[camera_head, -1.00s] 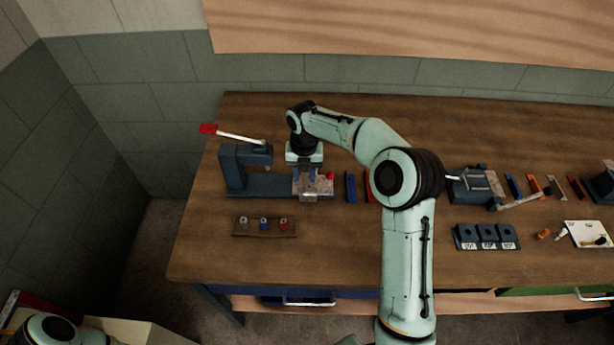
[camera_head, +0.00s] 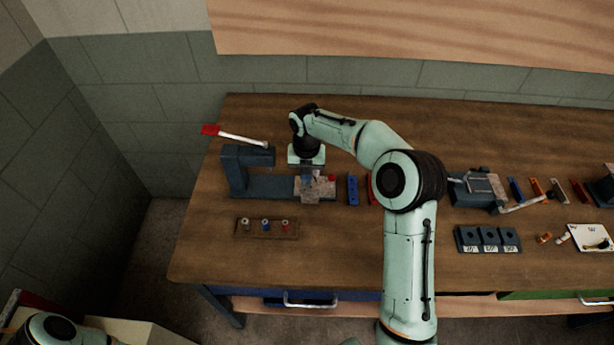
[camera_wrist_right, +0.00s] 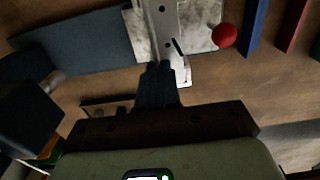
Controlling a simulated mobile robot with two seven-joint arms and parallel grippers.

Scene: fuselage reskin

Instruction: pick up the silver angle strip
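The silver angle strip (camera_wrist_right: 168,35), with holes along it, lies over a mottled grey plate on the blue bench fixture; it is small in the head view (camera_head: 308,190). My right gripper (camera_head: 307,176) points down at it from above. In the right wrist view, the dark fingers (camera_wrist_right: 158,75) are close together at the strip's near end and appear shut on its upright flange. The fingers hide part of the strip. The strip still appears down at the fixture. My left gripper is out of view; only part of that arm shows at lower left.
A red-ended lever (camera_head: 235,135) rises behind the fixture (camera_head: 235,170). A red ball (camera_wrist_right: 224,35) and blue bar (camera_head: 352,190) are close to the right. A small tray (camera_head: 267,229) with several pegs is in front. Three dark blocks (camera_head: 488,238) stand at right.

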